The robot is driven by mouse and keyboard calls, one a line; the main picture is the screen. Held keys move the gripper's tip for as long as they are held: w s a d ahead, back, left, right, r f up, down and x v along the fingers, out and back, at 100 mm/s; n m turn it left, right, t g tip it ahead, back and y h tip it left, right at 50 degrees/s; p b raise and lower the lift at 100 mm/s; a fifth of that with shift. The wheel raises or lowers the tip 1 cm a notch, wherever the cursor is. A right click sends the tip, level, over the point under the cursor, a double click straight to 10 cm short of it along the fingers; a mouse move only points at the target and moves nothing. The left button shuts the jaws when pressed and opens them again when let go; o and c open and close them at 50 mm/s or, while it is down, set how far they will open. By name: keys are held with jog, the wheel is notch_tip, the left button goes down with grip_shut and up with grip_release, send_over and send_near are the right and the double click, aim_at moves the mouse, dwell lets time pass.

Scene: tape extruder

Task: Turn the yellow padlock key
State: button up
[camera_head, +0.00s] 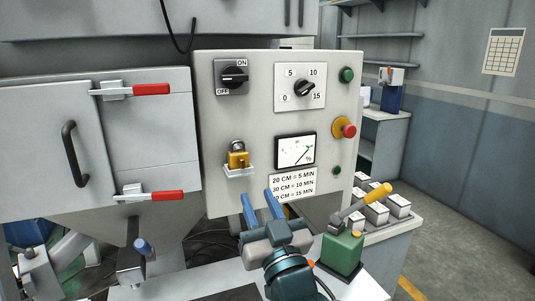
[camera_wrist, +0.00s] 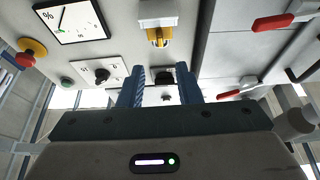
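The yellow padlock (camera_head: 238,158) sits upright in a small white bracket (camera_head: 239,171) on the left side of the control panel. In the wrist view, which looks inverted, the padlock (camera_wrist: 158,37) shows partly behind the bracket (camera_wrist: 158,12). I cannot clearly make out its key. My gripper (camera_head: 258,198) is below and slightly right of the padlock in the head view, apart from it. Its two blue fingers are spread with nothing between them; they also show in the wrist view (camera_wrist: 161,82).
The panel (camera_head: 217,120) carries an ON/OFF switch (camera_head: 233,76), a dial (camera_head: 304,88), a gauge (camera_head: 296,151) and a red stop button (camera_head: 348,130). Red-handled latches (camera_head: 150,89) are at left.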

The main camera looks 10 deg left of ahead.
aim_at(243, 163)
jog(key=p+x, duration=0.4)
jog(key=p, duration=0.5)
jog(key=shift+r+p, duration=0.25)
jog(key=shift+p, duration=0.15)
jog(key=shift+f+p+x, duration=0.2)
jog(key=shift+p+x, duration=0.5)
jog(key=shift+x, duration=2)
grip_shut()
